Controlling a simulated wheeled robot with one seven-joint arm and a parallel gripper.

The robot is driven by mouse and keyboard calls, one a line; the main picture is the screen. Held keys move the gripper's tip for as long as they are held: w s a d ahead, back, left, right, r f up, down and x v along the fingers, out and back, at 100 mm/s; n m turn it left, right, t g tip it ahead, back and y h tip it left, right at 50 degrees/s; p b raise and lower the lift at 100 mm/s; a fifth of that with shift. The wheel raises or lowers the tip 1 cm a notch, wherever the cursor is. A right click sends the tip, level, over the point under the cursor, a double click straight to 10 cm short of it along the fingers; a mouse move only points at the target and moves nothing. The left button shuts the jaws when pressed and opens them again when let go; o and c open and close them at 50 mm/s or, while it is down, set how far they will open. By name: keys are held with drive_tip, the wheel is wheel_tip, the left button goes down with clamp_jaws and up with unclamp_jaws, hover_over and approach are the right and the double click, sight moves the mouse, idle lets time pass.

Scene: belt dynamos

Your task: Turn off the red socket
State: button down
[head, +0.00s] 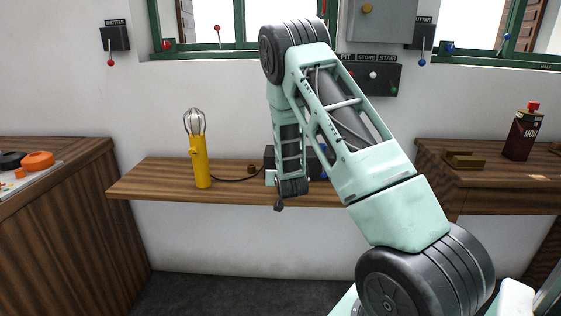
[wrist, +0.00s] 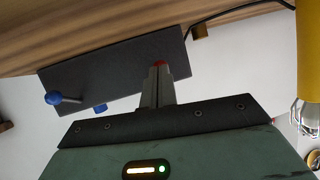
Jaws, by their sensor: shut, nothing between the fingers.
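A dark box (wrist: 110,75) sits on the wooden shelf and appears upside down in the wrist view. A blue lever (wrist: 56,98) and a blue socket part (wrist: 99,107) show on its left there. A small red part (wrist: 159,63) shows right at my fingertips, mostly hidden by them; whether they touch it I cannot tell. My gripper (wrist: 156,72) is shut and empty, its fingers pointing at the box. In the head view my arm covers most of the box (head: 269,157), with a bit of blue (head: 324,160) at its right.
A yellow lamp (head: 202,165) stands on the shelf (head: 150,179) left of the box, with a cable running to it. Wall shutter switches (head: 116,38) and a switch panel (head: 384,77) are above. A dark red bottle (head: 522,135) stands on the right bench.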

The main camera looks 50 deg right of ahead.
drive_tip(key=shift+r, duration=0.15)
drive_tip(key=shift+r+p, duration=0.4)
drive_tip(key=shift+r, duration=0.3)
